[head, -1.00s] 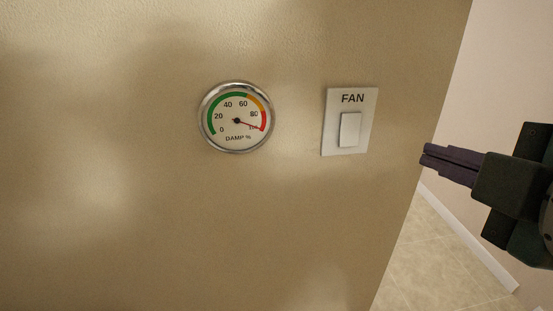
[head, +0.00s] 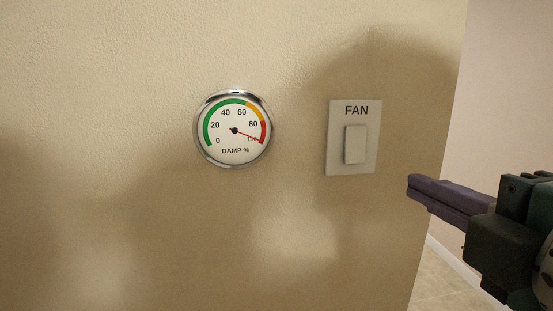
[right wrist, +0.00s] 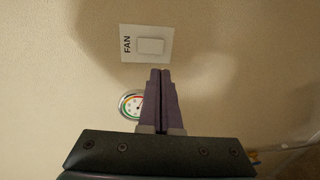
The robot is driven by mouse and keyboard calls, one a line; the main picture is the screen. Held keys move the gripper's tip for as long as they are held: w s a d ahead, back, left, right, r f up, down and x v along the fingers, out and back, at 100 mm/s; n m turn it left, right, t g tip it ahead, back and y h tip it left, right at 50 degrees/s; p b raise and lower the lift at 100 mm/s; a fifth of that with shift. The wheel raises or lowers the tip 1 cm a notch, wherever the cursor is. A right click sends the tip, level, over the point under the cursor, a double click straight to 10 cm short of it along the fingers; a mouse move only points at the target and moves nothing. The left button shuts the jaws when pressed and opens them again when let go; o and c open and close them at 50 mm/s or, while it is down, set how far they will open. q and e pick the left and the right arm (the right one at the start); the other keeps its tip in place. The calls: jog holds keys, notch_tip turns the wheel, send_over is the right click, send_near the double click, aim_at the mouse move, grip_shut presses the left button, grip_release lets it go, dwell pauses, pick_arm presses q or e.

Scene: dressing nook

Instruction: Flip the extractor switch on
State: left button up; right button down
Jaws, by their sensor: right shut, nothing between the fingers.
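The extractor switch is a pale rocker (head: 355,144) on a light plate labelled FAN (head: 338,160), fixed to the beige wall. The rocker also shows in the right wrist view (right wrist: 151,46), beyond my fingertips. My right gripper (head: 411,186) is to the right of the plate and slightly lower, apart from the rocker. Its purple fingers are shut together with nothing between them, and they show in the right wrist view (right wrist: 160,72) pointing towards the plate. My left gripper is not in view.
A round damp gauge (head: 233,150) hangs on the wall left of the switch, its needle in the red zone near 100. The wall's edge is at the right, with tiled floor (head: 445,285) beyond. The wall around the switch is otherwise clear.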

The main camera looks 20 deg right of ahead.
aim_at(357, 158)
jog(key=x, duration=1.3)
jog(key=shift+w+p, duration=0.15)
jog(key=shift+p, duration=0.15)
jog(key=shift+w+d+f+b, duration=0.15)
jog(key=shift+f+b, duration=0.3)
jog(key=shift+b, duration=0.45)
jog(key=shift+r, duration=0.3)
